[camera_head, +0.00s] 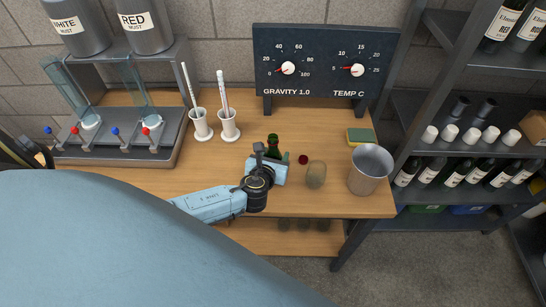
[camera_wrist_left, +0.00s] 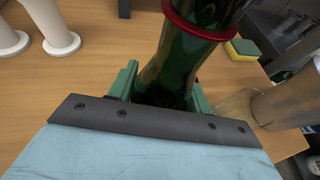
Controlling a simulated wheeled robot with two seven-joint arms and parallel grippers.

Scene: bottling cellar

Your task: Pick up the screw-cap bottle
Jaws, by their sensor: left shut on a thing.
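A dark green bottle (camera_head: 273,143) stands over the wooden bench, its upper part showing behind my left gripper. My left gripper (camera_head: 271,170) is shut on the bottle, and its wrist hides the lower part. In the left wrist view the green glass of the bottle (camera_wrist_left: 180,62) runs up between the green fingers of my left gripper (camera_wrist_left: 160,92), with a red ring around it near the top edge. I cannot tell whether its base touches the bench. My right gripper is not in view.
White cylinders (camera_head: 229,125) stand to the left. A gauge panel (camera_head: 323,65) stands at the back.

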